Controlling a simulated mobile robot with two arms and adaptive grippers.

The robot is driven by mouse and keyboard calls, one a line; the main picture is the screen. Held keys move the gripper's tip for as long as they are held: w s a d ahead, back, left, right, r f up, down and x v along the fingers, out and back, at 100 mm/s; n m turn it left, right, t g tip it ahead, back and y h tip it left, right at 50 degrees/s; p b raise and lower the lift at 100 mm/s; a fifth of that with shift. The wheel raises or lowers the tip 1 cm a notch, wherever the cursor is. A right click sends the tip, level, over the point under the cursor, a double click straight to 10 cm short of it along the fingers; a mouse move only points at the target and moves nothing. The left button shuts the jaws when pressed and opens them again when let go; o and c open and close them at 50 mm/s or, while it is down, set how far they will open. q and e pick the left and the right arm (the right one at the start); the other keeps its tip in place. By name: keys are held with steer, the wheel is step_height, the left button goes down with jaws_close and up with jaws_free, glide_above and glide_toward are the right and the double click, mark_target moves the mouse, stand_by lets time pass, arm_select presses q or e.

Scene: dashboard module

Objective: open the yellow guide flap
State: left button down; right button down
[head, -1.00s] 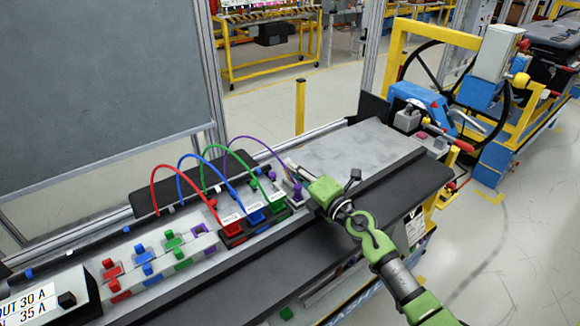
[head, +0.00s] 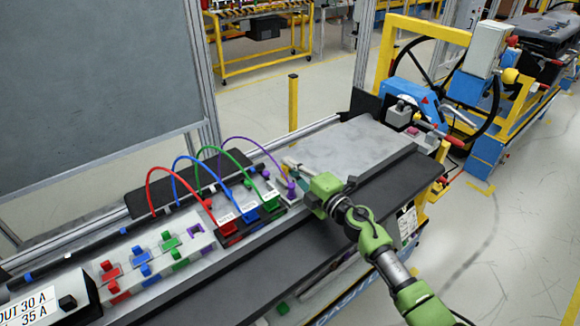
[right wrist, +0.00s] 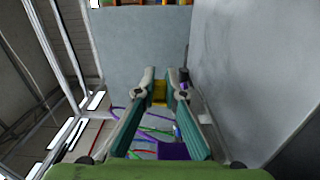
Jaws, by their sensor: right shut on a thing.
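The yellow guide flap (right wrist: 159,92) shows as a small yellow piece between the fingertips in the right wrist view. My right gripper (right wrist: 161,90) is shut on it, with one green finger on each side. In the head view my right gripper (head: 291,165) reaches from the right over the right part of the connector bench, by the end of the purple cable. The flap cannot be made out clearly there, since the gripper covers that spot. My left gripper is in neither view.
A purple block (right wrist: 175,150) shows below the fingers in the wrist view. Red (head: 229,226), blue (head: 249,213) and green (head: 271,200) plugs with looping cables stand left of the gripper. A bare grey plate (head: 350,147) lies beyond it.

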steer(key=c, duration=2.1)
jaws_free()
steer(key=v, duration=1.2)
